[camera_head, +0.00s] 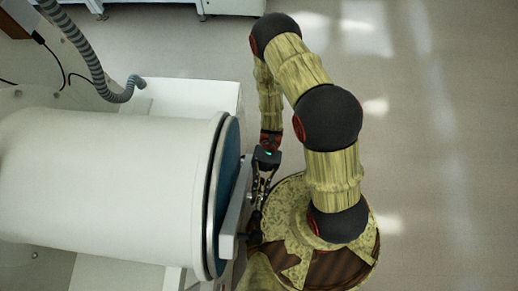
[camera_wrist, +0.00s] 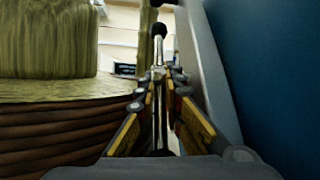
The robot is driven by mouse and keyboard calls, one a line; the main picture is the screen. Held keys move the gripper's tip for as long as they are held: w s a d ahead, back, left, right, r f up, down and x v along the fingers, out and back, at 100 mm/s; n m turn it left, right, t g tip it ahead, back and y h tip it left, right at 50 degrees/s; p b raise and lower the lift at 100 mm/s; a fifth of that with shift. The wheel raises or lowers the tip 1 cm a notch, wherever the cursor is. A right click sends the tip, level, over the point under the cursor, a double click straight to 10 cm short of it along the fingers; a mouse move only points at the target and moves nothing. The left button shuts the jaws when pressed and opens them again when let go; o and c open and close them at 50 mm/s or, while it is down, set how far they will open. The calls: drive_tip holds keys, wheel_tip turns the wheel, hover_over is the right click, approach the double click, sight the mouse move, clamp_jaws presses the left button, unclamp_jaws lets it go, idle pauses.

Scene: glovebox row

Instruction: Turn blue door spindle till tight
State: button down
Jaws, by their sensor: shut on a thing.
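The blue door (camera_head: 228,190) closes the right end of a large white cylinder, with a pale grey bar (camera_head: 233,212) across its face. In the wrist view the blue door (camera_wrist: 275,60) fills the right side, with the grey bar (camera_wrist: 208,65) beside my fingers. My gripper (camera_head: 258,198) is in front of the door, beside the bar. In the wrist view my gripper (camera_wrist: 160,88) has its yellow-padded fingers on both sides of a shiny metal spindle handle (camera_wrist: 158,75) tipped with a black ball, and is shut on it. The spindle's hub is hidden.
The white cylinder (camera_head: 110,185) takes up the left of the head view. A grey ribbed hose (camera_head: 90,60) hangs above it. My patterned base stands close to the door, at the left in the wrist view. The floor (camera_head: 450,150) to the right is clear.

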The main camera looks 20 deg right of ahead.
drive_tip(key=shift+f, duration=0.1)
drive_tip(key=c, duration=2.2)
unclamp_jaws()
drive_tip(key=v, duration=1.2)
drive_tip(key=shift+w, duration=0.1)
